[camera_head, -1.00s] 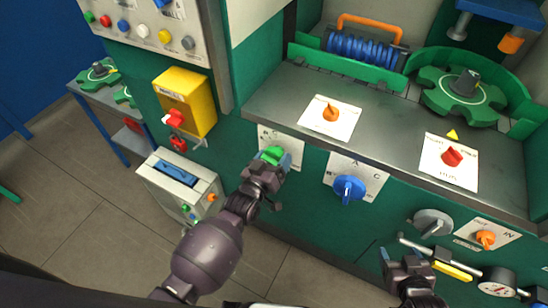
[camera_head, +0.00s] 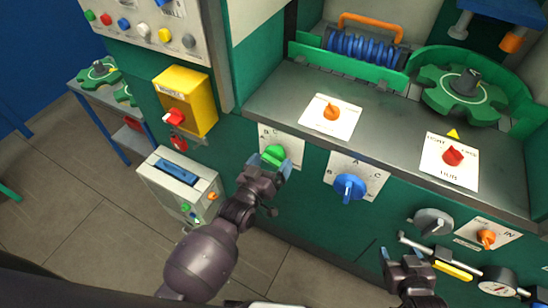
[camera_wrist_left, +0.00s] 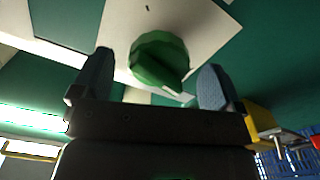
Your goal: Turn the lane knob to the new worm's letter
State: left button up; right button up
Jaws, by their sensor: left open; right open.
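A green knob (camera_head: 273,154) sits on a white lettered plate (camera_head: 296,146) on the green machine front; it also shows in the left wrist view (camera_wrist_left: 159,60). My left gripper (camera_head: 264,175) is open just below it; in the wrist view the knob is ahead of and between the fingers, with no grip on it. A blue knob (camera_head: 348,187) on a plate lettered A, B, C is to its right. I cannot tell which is the lane knob. A blue worm (camera_head: 360,51) lies in the green trough; no letter is readable on it. My right gripper (camera_head: 408,262) is open and empty.
Above are an orange knob (camera_head: 331,113), a red knob (camera_head: 453,155) and a green gear wheel (camera_head: 463,93). A yellow box (camera_head: 186,101) and a grey box (camera_head: 180,185) are left. A grey handle (camera_head: 433,222) is near my right gripper.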

pick_arm(q)
jog(key=v, duration=0.8)
jog(key=shift+s, duration=0.2)
jog(key=shift+a, duration=0.1)
jog(key=s+a+f+g+y, duration=0.2)
jog(key=s+a, duration=0.4)
jog(key=a, duration=0.3)
jog(key=s+a+f+g+y, duration=0.2)
jog(key=s+a+f+y, duration=0.2)
jog(key=a, duration=0.6)
jog(key=shift+s+g+y, duration=0.4)
jog(key=shift+s+y, duration=0.2)
jog(key=shift+s, duration=0.3)
jog(key=shift+a, duration=0.1)
